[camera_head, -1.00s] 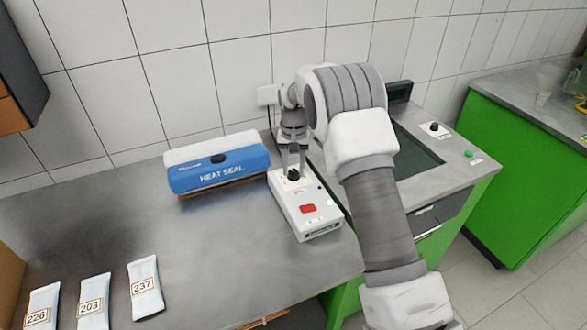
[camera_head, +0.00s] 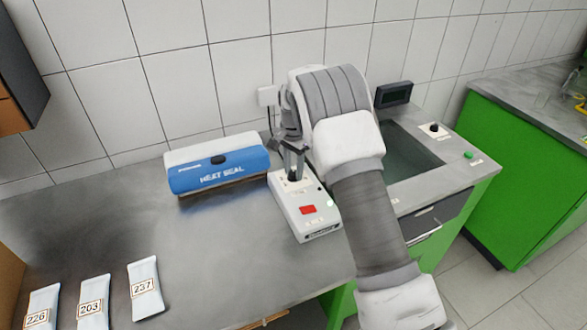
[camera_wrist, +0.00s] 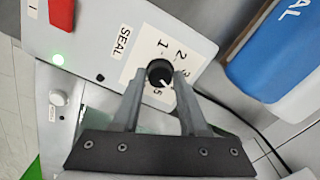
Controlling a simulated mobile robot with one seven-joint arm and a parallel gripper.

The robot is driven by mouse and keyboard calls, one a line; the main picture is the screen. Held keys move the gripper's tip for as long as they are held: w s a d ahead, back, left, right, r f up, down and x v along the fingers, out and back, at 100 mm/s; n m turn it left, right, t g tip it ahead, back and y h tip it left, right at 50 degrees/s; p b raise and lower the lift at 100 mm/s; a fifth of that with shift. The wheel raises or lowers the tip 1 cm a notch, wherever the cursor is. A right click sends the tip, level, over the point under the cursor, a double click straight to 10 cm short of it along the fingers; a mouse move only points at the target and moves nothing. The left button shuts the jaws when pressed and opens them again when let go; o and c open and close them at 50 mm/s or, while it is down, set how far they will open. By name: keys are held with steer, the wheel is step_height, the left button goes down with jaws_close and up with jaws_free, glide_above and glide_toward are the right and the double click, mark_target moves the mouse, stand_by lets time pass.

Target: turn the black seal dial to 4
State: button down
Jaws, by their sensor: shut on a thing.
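The black seal dial (camera_wrist: 160,71) is a round knob on the white control box (camera_head: 308,216), beside the word SEAL. In the wrist view its white pointer mark faces the lower right. The numbers 1, 2 and 5 show around it; 4 cannot be made out, as a finger covers part of the scale. My gripper (camera_wrist: 159,78) is shut on the dial, one finger on each side. In the head view my gripper (camera_head: 293,170) reaches down onto the dial, and my arm covers the area to its right.
The blue and white heat sealer (camera_head: 217,165) stands left of the box. A red button (camera_head: 307,210) and a lit green light (camera_wrist: 58,59) are on the box. Numbered pouches (camera_head: 146,289) lie at the front left.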

mark_target(293, 172)
stand_by(0.4)
steer(key=shift+c, duration=2.2)
jaws_free()
step_height(293, 172, up, 17)
steer(key=shift+r+p, duration=0.2)
steer(key=shift+p, duration=0.1)
